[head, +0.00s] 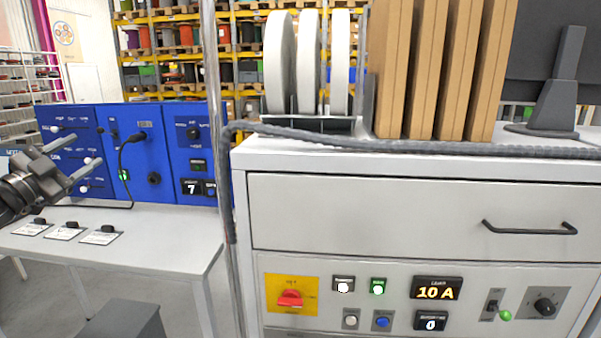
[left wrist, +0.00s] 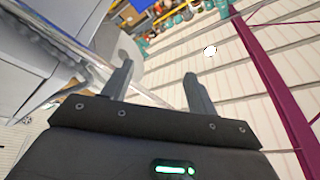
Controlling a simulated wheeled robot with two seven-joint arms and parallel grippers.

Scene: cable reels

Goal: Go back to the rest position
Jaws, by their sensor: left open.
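My left gripper (head: 80,165) comes in from the left edge of the head view, in front of the blue panel and above the grey table. Its two fingers are apart with nothing between them. In the left wrist view the left gripper (left wrist: 160,88) also shows, with its fingers spread and empty. My right gripper is not in either view.
A grey cabinet (head: 350,205) with a drawer, switches and displays fills the right. White reels (head: 308,62), brown boards (head: 440,70) and a monitor stand (head: 553,100) are on top. A blue panel (head: 145,130) stands on the table (head: 150,240). A cable (head: 400,146) runs along the cabinet top.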

